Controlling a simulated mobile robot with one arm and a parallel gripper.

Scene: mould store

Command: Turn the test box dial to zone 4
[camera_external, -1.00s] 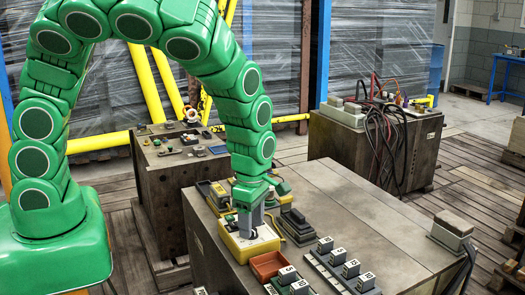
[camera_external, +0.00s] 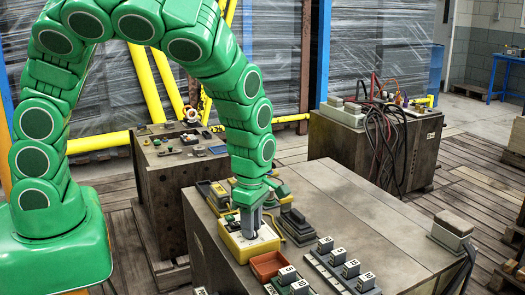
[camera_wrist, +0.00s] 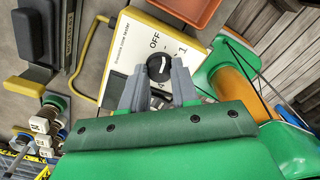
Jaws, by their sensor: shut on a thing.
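The test box (camera_external: 234,246) is yellow with a pale top face and stands at the front left of the large bench. It also shows in the wrist view (camera_wrist: 120,45), with a cable at its side. Its black round dial (camera_wrist: 159,68) carries a white mark; I cannot tell for sure which zone it points at. The labels OFF and 1 are readable, and a 4 partly shows by the left finger; others are hidden by my gripper. My gripper (camera_wrist: 158,78) points down at the box, its two grey fingers shut on the dial from either side.
An orange-red tray (camera_external: 267,263) sits close beside the box. Numbered blocks (camera_external: 338,256) stand in a rack to its right, and dark grey blocks (camera_external: 297,222) lie just behind. The right part of the bench (camera_external: 370,220) is mostly clear.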

